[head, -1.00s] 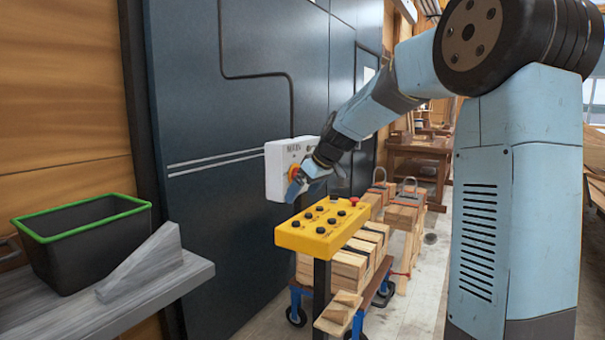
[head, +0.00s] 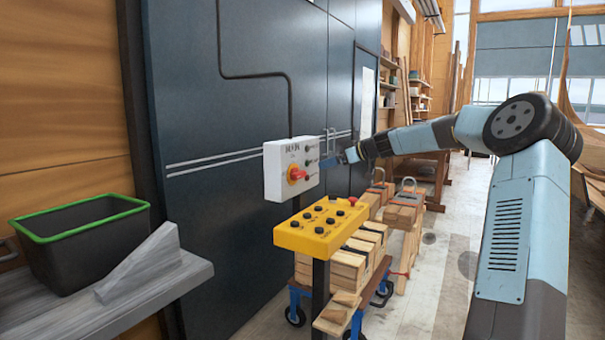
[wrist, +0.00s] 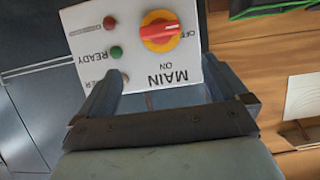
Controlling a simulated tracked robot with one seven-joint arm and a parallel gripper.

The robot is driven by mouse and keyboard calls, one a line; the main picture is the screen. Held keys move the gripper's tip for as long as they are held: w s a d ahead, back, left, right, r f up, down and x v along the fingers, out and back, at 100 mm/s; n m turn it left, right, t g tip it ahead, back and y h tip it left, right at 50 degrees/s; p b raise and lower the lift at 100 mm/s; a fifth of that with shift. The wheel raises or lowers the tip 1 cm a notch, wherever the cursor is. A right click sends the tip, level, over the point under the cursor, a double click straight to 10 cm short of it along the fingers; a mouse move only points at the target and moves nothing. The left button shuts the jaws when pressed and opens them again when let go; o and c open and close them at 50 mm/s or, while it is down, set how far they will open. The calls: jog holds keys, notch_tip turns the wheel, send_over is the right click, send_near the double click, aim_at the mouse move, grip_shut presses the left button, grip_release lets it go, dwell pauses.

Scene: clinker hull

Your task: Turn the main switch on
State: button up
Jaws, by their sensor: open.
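The main switch (head: 297,174) is a red handle on a yellow disc, on the front of a white box (head: 273,178) fixed to the dark wall. In the wrist view the box is upside down. There the switch handle (wrist: 159,31) lies nearly level, one end toward the word OFF. The word ON is beside the disc, near MAIN. My gripper (head: 340,161) is off the right side of the box, apart from the handle. In the wrist view my gripper (wrist: 160,78) is open and empty, its fingers spread below the switch.
A yellow button panel (head: 323,227) on a post stands below the box, before a cart of wood blocks (head: 350,263). A green-rimmed black bin (head: 85,240) and a grey wedge (head: 143,263) are on the grey bench at left.

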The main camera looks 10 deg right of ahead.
aim_at(300, 172)
jog(key=x, duration=1.3)
jog(key=shift+w+a+f, duration=0.1)
jog(key=shift+a+f, duration=0.05)
jog(key=shift+a, duration=0.05)
jog(key=shift+c, duration=0.4)
jog(key=c, duration=0.9)
jog(key=shift+o, duration=0.2)
